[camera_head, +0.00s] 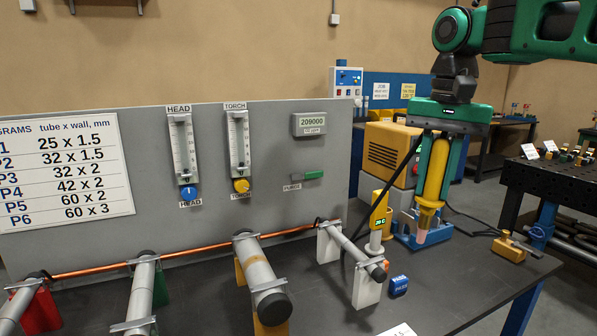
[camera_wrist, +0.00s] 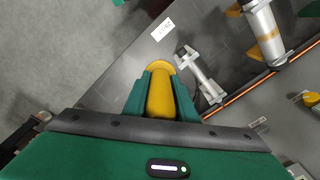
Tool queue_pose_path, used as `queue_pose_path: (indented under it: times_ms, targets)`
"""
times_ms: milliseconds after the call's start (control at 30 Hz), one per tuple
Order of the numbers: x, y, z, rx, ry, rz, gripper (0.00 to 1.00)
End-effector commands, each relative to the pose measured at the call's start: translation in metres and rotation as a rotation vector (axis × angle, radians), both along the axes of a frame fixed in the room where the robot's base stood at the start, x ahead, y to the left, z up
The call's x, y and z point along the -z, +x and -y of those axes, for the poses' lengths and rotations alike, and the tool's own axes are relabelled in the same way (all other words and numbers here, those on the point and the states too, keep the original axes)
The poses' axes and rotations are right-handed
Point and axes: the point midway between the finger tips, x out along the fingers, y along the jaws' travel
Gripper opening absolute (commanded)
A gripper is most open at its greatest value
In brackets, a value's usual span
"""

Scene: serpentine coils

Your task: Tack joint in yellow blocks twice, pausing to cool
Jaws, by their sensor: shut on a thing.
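My gripper (camera_head: 436,165) is shut on a yellow torch (camera_head: 431,208), held upright with its pale pink nozzle pointing down at the right of the bench. In the wrist view my gripper (camera_wrist: 160,90) has the torch's yellow body (camera_wrist: 160,95) between its green fingers. The yellow blocks (camera_head: 271,325) carry a grey tube (camera_head: 257,268) at the front middle of the bench, well left of the torch. This tube also shows in the wrist view (camera_wrist: 263,22), upper right, with a tan band around it. The nozzle touches no tube.
White blocks (camera_head: 366,290) with a thinner tube stand between the torch and the yellow blocks. A yellow gauge (camera_head: 379,208) reads 20 C. A blue item (camera_head: 398,286) lies nearby. Red blocks (camera_head: 42,310) and green blocks (camera_head: 161,290) stand left. A copper pipe (camera_head: 195,250) runs behind.

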Motion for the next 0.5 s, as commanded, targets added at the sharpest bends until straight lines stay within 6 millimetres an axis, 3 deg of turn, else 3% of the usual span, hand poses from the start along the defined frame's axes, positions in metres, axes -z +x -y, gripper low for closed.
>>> queue_pose_path:
  times_ms: [500]
  targets:
    - [0.0025, 0.0043, -0.0039, 0.004, 0.026, 0.042, 0.00]
